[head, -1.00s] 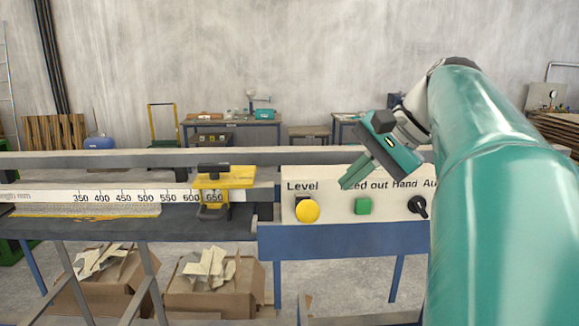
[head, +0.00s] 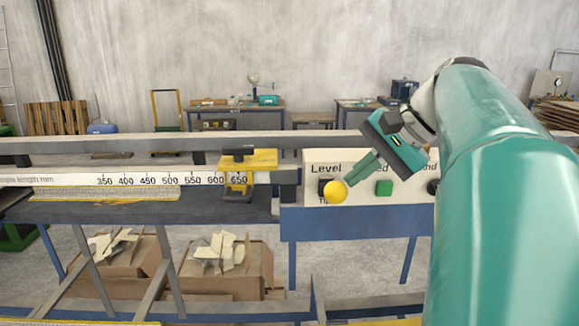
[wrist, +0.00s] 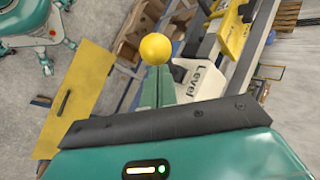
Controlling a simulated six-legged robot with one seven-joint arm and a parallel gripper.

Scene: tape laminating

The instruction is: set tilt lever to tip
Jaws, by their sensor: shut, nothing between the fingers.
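The tilt lever shows as a yellow ball knob (head: 335,191) in front of a black base on the white control panel (head: 313,160). The word "Level" is above it, and a partly hidden label is below. My gripper (head: 354,176) is shut and empty, pointing down-left, with its fingertips close to the knob's upper right in the head view. In the wrist view the shut green fingertips (wrist: 158,70) lie just below the yellow knob (wrist: 155,48). I cannot tell whether they touch it. The lever's shaft is hidden.
A green button (head: 384,188) sits right of the lever, and my arm covers the panel's right part. A yellow clamp (head: 249,170) stands on the ruler rail (head: 75,181) at left. Boxes of scraps (head: 222,265) are under the bench.

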